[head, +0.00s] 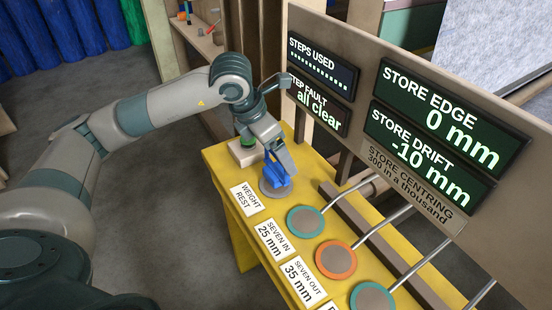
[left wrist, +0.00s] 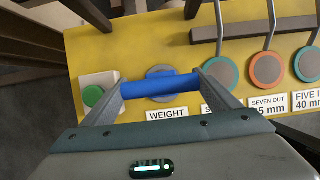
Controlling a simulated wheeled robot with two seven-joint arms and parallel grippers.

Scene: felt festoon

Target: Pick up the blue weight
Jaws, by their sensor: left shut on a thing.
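The blue weight (head: 274,176) is at the grey round pad (head: 272,191) by the WEIGHT REST label, on the yellow bench. My left gripper (head: 281,166) points down and is shut on it. In the left wrist view the weight's blue bar (left wrist: 160,86) spans between the two fingertips of my left gripper (left wrist: 158,88). More blue shows just behind the bar, over the grey pad (left wrist: 166,98). I cannot tell whether the weight rests on the pad or hangs slightly above it. My right gripper is in neither view.
A green button (head: 247,141) on a pale block stands behind the weight. Round pedals, teal (head: 306,222) and orange (head: 336,260), with metal rods line the yellow bench (head: 222,167). A display board (head: 375,75) stands behind, reading "all clear" and "STORE DRIFT -10 mm".

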